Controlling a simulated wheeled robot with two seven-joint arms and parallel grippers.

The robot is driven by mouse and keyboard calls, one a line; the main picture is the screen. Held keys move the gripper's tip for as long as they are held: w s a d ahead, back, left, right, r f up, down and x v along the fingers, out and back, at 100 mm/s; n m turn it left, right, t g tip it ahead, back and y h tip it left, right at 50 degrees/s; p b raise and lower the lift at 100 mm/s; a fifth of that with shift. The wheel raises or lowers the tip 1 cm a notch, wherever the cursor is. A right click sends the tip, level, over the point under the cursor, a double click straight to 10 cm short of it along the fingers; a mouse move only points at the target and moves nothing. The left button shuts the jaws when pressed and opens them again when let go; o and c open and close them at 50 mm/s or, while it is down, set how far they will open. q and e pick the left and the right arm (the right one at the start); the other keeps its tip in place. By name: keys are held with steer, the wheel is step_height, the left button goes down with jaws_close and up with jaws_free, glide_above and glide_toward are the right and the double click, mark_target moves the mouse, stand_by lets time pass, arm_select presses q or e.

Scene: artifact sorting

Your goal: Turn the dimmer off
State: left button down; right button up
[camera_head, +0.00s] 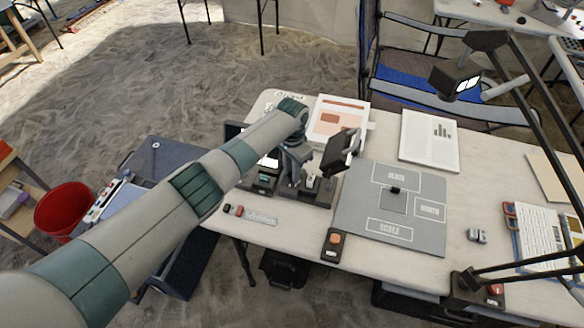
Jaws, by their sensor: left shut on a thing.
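A small black box with an orange knob (334,243) lies at the table's front edge, left of the lamp; it looks like the dimmer, but I cannot be sure. My left arm reaches in from the left, and my left gripper (308,182) is low over the table, behind and left of that box and apart from it. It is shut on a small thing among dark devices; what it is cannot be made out. The desk lamp's head (456,82) hangs at upper right, and its base (477,291) has a red part. My right gripper is not in view.
A grey sorting mat (408,222) with labelled boxes and a small dark piece lies mid-table. A black tilted device (341,149) stands close beside my left gripper. Papers (429,140) lie behind. The lamp's arms cross the right side. A small ruler (257,216) lies at front left.

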arm_select(q)
steer(key=n+p, duration=0.1)
steer(key=n, duration=0.2)
steer(key=shift+d+r+n+p, duration=0.1)
steer(key=shift+r+n+p, duration=0.05)
steer(key=shift+n+p, duration=0.2)
steer(key=n+p, duration=0.1)
steer(key=n, duration=0.2)
steer(key=shift+n, duration=0.35)
steer(key=n+p, duration=0.1)
steer(key=n, duration=0.2)
steer(key=shift+n, duration=0.3)
steer(key=shift+n+p, duration=0.5)
steer(key=shift+n, duration=1.1)
steer(key=c, duration=1.5)
jaws_free()
steer(key=shift+c, duration=0.2)
